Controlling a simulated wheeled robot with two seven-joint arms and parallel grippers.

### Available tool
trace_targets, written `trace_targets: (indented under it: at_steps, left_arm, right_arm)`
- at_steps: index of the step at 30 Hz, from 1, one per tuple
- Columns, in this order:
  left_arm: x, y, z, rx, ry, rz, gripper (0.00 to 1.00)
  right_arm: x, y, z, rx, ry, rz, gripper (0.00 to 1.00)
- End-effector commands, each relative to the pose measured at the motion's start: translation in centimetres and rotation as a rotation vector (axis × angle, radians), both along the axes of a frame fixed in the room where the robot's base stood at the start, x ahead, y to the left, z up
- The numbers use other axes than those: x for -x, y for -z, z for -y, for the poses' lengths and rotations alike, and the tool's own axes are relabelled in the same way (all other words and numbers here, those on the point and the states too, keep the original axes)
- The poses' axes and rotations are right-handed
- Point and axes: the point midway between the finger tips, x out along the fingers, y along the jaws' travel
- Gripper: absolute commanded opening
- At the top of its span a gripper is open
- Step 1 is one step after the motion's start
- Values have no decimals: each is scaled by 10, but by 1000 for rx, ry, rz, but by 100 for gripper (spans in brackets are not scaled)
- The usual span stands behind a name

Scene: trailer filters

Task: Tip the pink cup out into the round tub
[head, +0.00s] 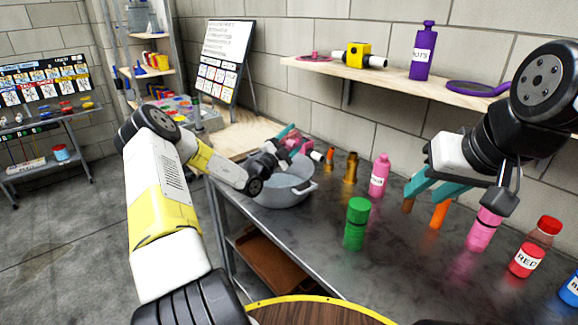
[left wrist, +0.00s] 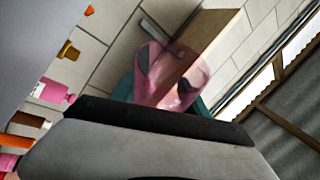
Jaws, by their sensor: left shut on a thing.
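The pink cup (head: 301,143) is see-through and held in my left gripper (head: 288,140), above the back part of the round tub. The cup also shows in the left wrist view (left wrist: 168,78), between the teal fingers. It looks tilted, but I cannot tell how far, or whether anything is in it. The round tub (head: 283,196) is grey with side handles and stands at the bench's left edge; my left arm hides part of it. My right gripper (head: 437,188) has its teal fingers apart, above the bench near an orange bottle.
Another pink bottle (head: 484,229) and a red one (head: 535,248) are further right. A wooden shelf (head: 400,77) overhangs the bench.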

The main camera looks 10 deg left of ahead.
Motion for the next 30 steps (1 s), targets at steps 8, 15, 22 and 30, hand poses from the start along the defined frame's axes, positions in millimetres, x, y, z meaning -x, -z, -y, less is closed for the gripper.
trace_targets:
  at_steps: [8,15,22,30]
  left_arm:
    - [0,-1,-2,30,-1,-7,4]
    - [-1,-1,-4,57,-1,-13,4]
    - [-1,-2,-5,81,0,-18,4]
    - [-2,-3,-7,109,0,-25,4]
  right_arm:
    - [0,0,0,0,0,0,36]
    - [0,0,0,0,0,0,36]
    - [0,0,0,0,0,0,36]
    - [0,0,0,0,0,0,36]
